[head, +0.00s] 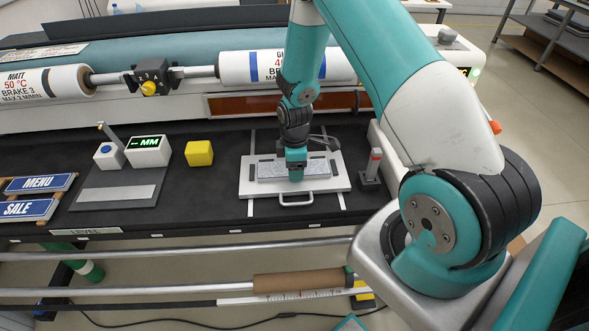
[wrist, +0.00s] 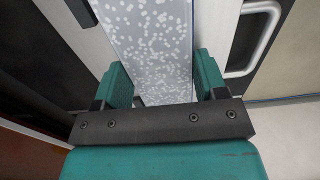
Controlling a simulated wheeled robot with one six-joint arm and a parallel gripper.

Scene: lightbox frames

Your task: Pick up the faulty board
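A long, narrow board with a grey-and-white speckled face (head: 268,171) lies on a white tray with a front handle (head: 257,188), right of the bench's middle. My gripper (head: 295,173) points down over the board's middle and hides part of it. In the wrist view, the speckled board (wrist: 155,40) runs between the two teal fingers of my gripper (wrist: 163,65). One finger is at each long edge, very close to it. I cannot tell whether the fingers press on the board or only stand beside it.
A yellow cube (head: 199,153), a white display unit reading MM (head: 149,151) and a grey plate (head: 115,192) stand to the left. MENU (head: 39,183) and SALE (head: 26,209) signs lie at the far left. A small post (head: 373,167) stands close right of the tray. Rollers (head: 272,66) run behind.

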